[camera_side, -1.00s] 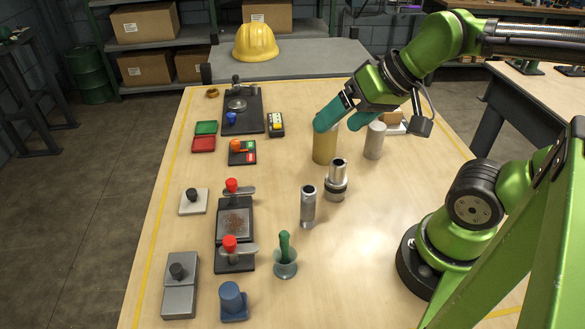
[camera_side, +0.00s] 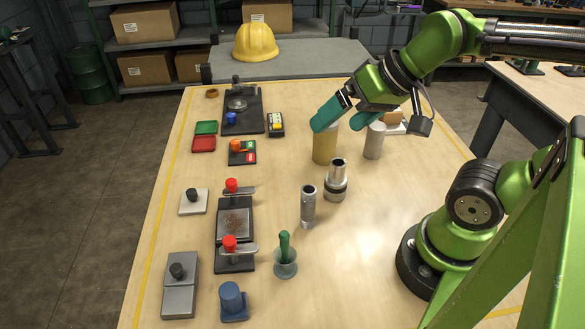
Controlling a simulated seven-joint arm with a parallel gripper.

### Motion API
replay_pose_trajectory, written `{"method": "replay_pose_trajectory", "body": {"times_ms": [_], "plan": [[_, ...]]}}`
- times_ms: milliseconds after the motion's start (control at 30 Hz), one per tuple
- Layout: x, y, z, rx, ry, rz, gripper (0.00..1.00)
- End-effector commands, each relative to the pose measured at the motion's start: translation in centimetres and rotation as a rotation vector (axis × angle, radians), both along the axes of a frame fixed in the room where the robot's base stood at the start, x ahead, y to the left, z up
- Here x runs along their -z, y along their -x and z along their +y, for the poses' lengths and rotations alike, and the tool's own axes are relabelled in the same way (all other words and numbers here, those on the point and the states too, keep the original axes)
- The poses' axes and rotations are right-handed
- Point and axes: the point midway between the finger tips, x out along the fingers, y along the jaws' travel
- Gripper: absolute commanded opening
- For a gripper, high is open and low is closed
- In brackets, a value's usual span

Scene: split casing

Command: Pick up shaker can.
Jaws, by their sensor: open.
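A tan-gold cylindrical can (camera_side: 324,148) stands upright on the table under my gripper. A plain pale grey cylinder (camera_side: 374,142) stands to its right. I cannot tell for sure from their looks which of these is the shaker can. My gripper (camera_side: 342,124) has teal fingers spread apart, with nothing seen between them. The left finger overlaps the top of the tan can and hides part of its rim. The right finger is between the tan can and the grey cylinder. I cannot tell if either finger touches anything.
A metal collared cylinder (camera_side: 337,182) and a slim metal tube (camera_side: 308,207) stand nearer the front. A clamp plate with red knobs (camera_side: 234,225) lies left.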

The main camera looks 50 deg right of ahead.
Motion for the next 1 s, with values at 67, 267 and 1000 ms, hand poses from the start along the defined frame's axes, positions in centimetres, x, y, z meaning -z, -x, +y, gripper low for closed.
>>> {"method": "replay_pose_trajectory", "body": {"times_ms": [67,267,1000], "plan": [[0.0,0.0,0.0,0.000,0.000,0.000,0.97],[0.8,-0.3,-0.6,0.025,-0.001,0.037,0.97],[3.9,-14.5,-17.8,-0.310,0.283,0.577,0.97]]}}
